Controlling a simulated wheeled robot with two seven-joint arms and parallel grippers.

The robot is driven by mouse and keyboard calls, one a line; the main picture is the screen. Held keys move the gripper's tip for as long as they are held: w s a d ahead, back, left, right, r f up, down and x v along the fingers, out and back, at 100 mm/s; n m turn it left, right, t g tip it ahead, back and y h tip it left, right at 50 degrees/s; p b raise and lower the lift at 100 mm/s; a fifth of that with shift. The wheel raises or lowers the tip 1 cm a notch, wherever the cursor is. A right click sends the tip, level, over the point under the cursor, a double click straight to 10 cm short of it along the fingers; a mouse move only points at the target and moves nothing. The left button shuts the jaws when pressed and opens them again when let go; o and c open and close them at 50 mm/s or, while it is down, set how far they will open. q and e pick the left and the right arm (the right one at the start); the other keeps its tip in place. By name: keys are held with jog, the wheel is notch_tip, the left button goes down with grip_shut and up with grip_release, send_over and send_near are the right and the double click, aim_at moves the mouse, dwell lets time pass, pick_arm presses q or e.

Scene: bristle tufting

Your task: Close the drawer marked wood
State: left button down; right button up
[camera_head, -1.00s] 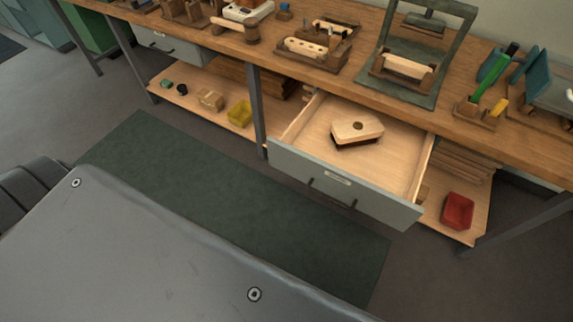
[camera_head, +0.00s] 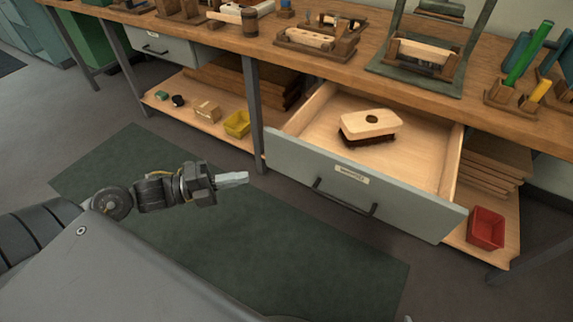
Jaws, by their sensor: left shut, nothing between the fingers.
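A grey-fronted drawer (camera_head: 300,172) under the workbench is pulled well open. Its front carries a dark bar handle (camera_head: 343,203) and a small pale label (camera_head: 352,174) whose lettering is too small to read surely. Inside the drawer lies a wooden brush block (camera_head: 369,123) with dark bristles beneath. My left gripper (camera_head: 238,178) is shut and empty, left of the drawer front, apart from it and pointing right above the floor mat. My right gripper is out of view.
A second drawer (camera_head: 157,43) at the far left is shut. A bench leg (camera_head: 254,115) stands just left of the open drawer. The lower shelf holds a yellow bin (camera_head: 237,123) and a red bin (camera_head: 486,229). The green mat (camera_head: 300,250) before the drawer is clear.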

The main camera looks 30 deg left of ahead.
pick_arm(q)
send_near(303, 157)
jog(key=d, duration=0.4)
jog(key=shift+w+d, duration=0.1)
jog(key=shift+w, duration=0.85)
jog(key=shift+w+d, duration=0.15)
jog(key=shift+w, duration=0.8)
